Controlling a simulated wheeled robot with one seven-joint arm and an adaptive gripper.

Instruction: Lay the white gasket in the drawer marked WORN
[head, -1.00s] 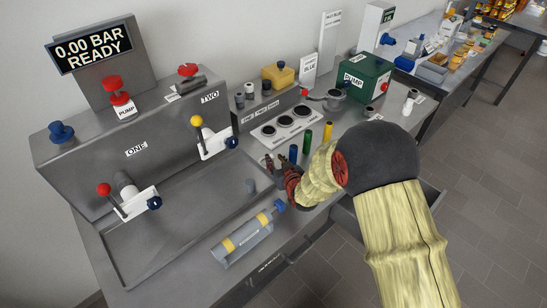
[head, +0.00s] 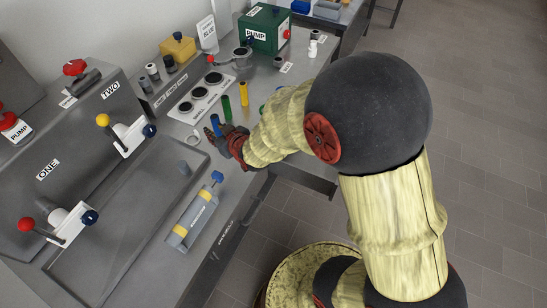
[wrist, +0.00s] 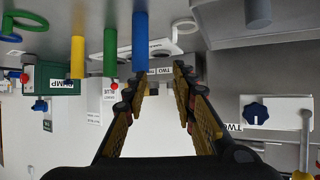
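A pale ring, which looks like the white gasket (head: 193,139), lies on the grey bench left of the blue cylinder (head: 214,122). In the wrist view the pale ring (wrist: 183,25) shows near the top, beyond my fingertips. My gripper (head: 212,136) is low over the bench beside the blue cylinder and right of the ring. In the wrist view my gripper (wrist: 157,72) has its fingers apart with nothing between them. A drawer front (head: 229,232) with a small label is on the bench's front side. I cannot read WORN on any drawer; my arm hides part of the front.
Green (head: 227,108) and yellow (head: 243,93) cylinders stand close to the gripper. A plate with several dark holes (head: 203,92) lies behind. A yellow-banded clear tube (head: 195,219) lies near the front edge. Lever panels and a sunken tray (head: 120,225) are at left.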

